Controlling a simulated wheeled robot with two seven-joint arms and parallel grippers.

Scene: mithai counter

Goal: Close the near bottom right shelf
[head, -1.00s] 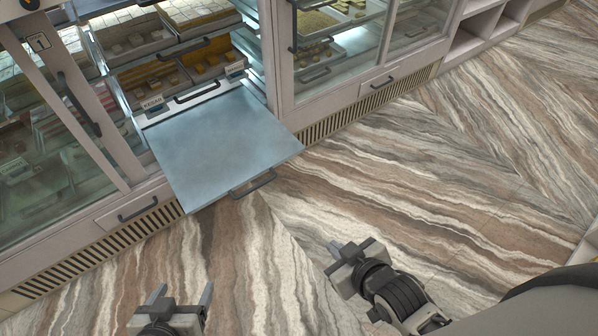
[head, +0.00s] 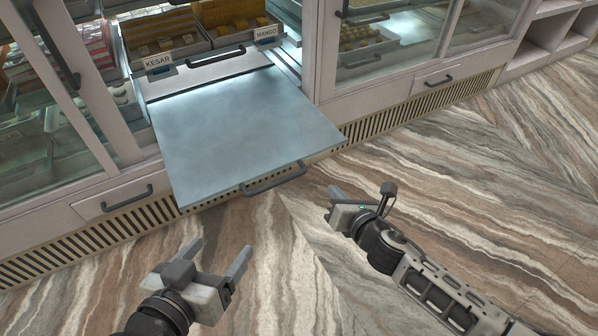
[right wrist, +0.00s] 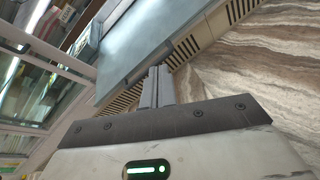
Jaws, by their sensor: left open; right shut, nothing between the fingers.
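The bottom shelf (head: 240,125) is a flat blue-grey panel pulled out of the cabinet over the floor, with a dark handle (head: 274,179) on its front edge. It also shows in the right wrist view (right wrist: 140,38). My right gripper (head: 333,198) is shut and empty, just right of and below the shelf's front right corner. In the right wrist view its closed fingers (right wrist: 157,85) point towards the shelf's edge. My left gripper (head: 218,257) is open and empty, in front of the shelf and below its front left part.
Trays of sweets labelled KESAR (head: 160,60) and MANGO (head: 266,34) sit behind the shelf. A closed drawer (head: 113,200) lies left, another (head: 439,79) right. A slatted vent runs along the cabinet base. The marble-patterned floor (head: 480,190) is clear.

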